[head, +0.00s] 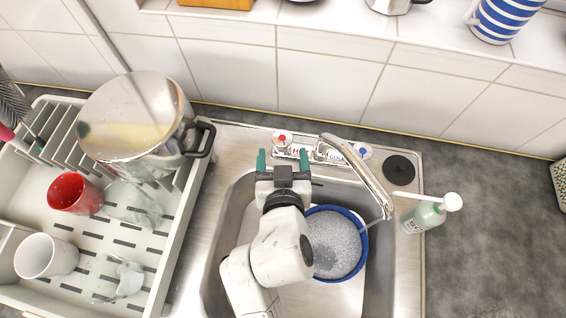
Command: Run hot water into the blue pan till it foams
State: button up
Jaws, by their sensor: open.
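The blue pan (361,262) sits in the sink under the spout. Grey-white foam covers most of its inside, with a darker patch at the lower left. A thin stream of water runs from the tap spout (372,185) into the pan's right side. The hot tap knob (282,138), marked red, is at the left of the tap base, and the cold knob (363,151), marked blue, is at the right. My gripper (283,162) is open, its two teal fingers spread just in front of the hot knob, with nothing between them. My arm hides the pan's left edge.
A dish rack (167,262) at the left holds a steel pot (135,115), a red cup (72,194), a white cup (45,256) and glasses. A green soap bottle (424,217) stands right of the sink (408,265). The tiled wall is close behind the tap.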

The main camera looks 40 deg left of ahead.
jog(key=shift+v, duration=2.05)
jog(key=shift+w, duration=0.1)
